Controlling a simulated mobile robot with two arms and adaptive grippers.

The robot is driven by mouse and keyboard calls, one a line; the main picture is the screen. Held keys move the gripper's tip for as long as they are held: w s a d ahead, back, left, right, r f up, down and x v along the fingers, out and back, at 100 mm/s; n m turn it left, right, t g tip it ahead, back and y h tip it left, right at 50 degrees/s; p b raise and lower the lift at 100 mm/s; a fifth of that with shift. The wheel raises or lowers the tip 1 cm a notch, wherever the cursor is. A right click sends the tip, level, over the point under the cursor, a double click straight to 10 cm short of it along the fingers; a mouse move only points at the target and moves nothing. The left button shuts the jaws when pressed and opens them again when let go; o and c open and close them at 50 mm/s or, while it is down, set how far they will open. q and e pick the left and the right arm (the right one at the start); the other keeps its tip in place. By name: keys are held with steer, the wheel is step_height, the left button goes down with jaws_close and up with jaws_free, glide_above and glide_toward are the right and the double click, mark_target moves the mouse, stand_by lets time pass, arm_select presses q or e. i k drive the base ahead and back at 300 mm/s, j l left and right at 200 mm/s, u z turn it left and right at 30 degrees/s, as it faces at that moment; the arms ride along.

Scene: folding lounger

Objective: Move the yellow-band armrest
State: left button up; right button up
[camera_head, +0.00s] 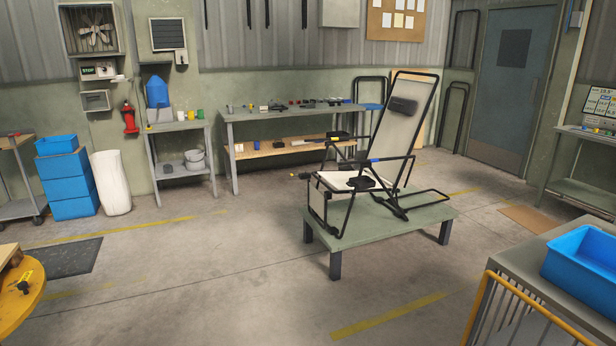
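A folding lounger (400,130) with a black tube frame and pale fabric stands on a low green platform (425,217), its back raised and tilted. A dark headrest pad (402,106) is on the back. An armrest bar with a blue band (374,160) crosses the lounger's side. A dark object (368,182) lies on the seat area. Neither of my grippers is in view.
A workbench (290,112) with small tools stands behind the lounger. Blue bins (68,185) and a white sack (110,182) are at the left. A grey cart (505,255) with a blue tray (585,262) is at the front right. Floor around the platform is clear.

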mark_target(364, 137)
steer(key=i+u, duration=0.15)
steer(key=i, duration=2.15)
